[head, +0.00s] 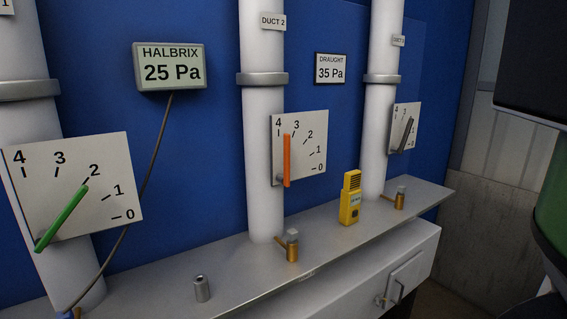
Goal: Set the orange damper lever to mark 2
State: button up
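The orange damper lever (287,160) is on a white dial plate (315,160) fixed to the middle white duct, labelled DUCT 2 (272,21). The plate has marks 0 to 4. The lever stands almost upright from its pivot at the lower left of the plate. Its tip appears between marks 3 and 4. Mark 2 (309,135) is to the right of the tip, uncovered. My gripper is not in view, and nothing visible touches the lever.
A green lever (62,219) points near 2 on the left dial; a dark lever (406,135) is on the right dial. The grey shelf (245,275) below holds a yellow meter (351,198), brass valves (292,246) and a metal cylinder (202,288). The DRAUGHT sign (330,68) reads 35 Pa.

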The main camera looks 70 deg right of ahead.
aim_at(285, 179)
jog(key=k+l+z, duration=0.2)
jog(key=z, duration=0.2)
jog(key=k+l+z, duration=0.1)
jog(key=l+z, duration=0.3)
